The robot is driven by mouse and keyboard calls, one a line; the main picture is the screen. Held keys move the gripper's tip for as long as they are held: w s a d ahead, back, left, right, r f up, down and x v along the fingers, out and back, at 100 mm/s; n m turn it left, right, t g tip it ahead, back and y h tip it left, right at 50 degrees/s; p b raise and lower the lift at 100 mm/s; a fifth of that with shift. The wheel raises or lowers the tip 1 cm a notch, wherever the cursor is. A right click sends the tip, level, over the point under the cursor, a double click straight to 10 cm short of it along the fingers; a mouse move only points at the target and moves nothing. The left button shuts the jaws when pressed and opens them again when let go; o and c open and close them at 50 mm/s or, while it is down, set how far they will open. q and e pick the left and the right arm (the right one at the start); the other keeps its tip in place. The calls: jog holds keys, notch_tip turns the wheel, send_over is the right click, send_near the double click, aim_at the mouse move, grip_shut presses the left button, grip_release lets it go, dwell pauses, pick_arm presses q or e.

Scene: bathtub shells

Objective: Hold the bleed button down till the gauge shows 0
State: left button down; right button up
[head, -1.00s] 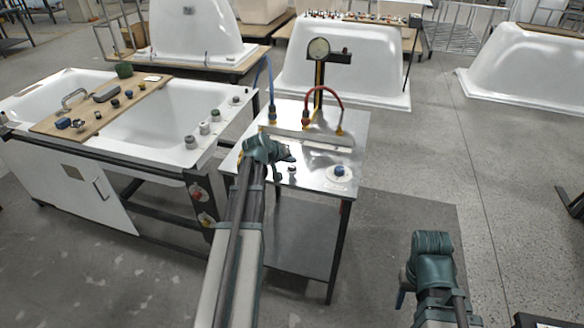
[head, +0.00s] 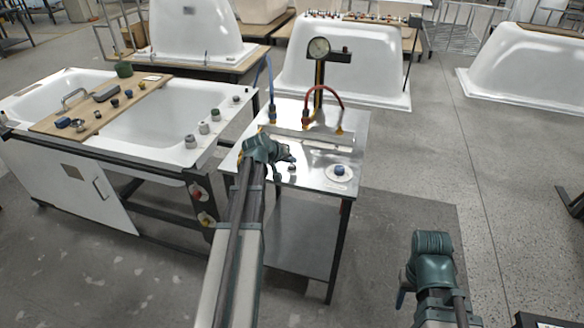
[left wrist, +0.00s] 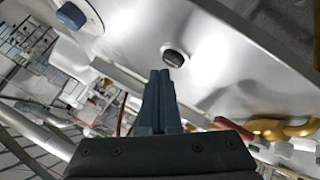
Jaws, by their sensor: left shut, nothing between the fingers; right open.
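My left gripper (head: 289,156) is shut and empty. In the left wrist view its fingertips (left wrist: 160,74) are close to the dark button, apparently not touching. My right gripper (head: 401,298) is open, away from the bench.
A blue hose (head: 270,80) and a red hose (head: 326,90) rise at the back of the bench. A white tub (head: 150,120) with a wooden board stands left. Open floor (head: 420,160) is to the right.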

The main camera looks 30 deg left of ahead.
aim_at(291, 169)
pick_arm(q)
jog(key=shift+f+b, duration=0.55)
jog(key=shift+f, duration=0.1)
dwell(0.6)
dwell(1.9)
jog(key=shift+r+p, duration=0.9)
notch_tip(291, 169, up, 5)
jog(key=p, duration=0.5)
jog(key=shift+d, duration=0.1)
